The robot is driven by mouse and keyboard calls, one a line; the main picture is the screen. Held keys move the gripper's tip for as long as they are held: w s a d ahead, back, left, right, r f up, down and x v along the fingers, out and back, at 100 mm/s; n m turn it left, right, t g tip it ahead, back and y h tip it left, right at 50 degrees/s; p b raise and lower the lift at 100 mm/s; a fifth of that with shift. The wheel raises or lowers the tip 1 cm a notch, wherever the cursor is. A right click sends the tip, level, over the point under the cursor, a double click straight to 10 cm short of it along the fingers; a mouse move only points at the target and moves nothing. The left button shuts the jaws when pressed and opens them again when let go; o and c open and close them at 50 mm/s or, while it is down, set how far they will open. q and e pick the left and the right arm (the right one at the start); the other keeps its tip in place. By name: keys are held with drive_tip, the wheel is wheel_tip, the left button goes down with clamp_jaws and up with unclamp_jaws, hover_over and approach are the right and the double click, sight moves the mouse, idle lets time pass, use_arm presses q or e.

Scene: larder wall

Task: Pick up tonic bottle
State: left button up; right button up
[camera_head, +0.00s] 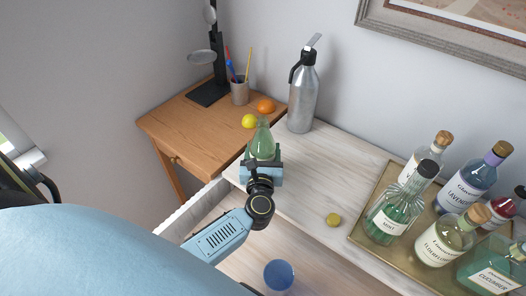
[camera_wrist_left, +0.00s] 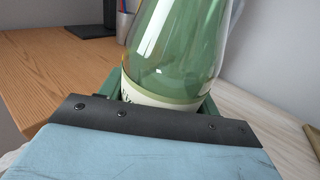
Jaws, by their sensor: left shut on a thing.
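A green glass bottle (camera_head: 262,141), which I take to be the tonic bottle, stands about upright at the left end of the pale counter. My left gripper (camera_head: 263,163) is shut on its lower body, around the label. In the left wrist view the bottle (camera_wrist_left: 178,45) rises between the green fingers (camera_wrist_left: 165,103), with the top of its cream label showing. The bottle's base is hidden by my gripper, so I cannot tell whether it touches the counter. My right gripper is not in view.
A brass tray (camera_head: 366,232) with several labelled bottles stands at the right. A steel siphon (camera_head: 303,95) is behind the green bottle. A lemon (camera_head: 249,121) and an orange (camera_head: 266,106) lie on the wooden desk (camera_head: 188,122). A small yellow cap (camera_head: 333,219) lies on the pale counter (camera_head: 310,180).

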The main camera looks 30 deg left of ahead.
sight(263, 124)
use_arm(q)
drive_tip(key=shift+r+p, duration=1.3)
drive_tip(key=shift+r, duration=3.65)
drive_tip(key=shift+r, duration=0.1)
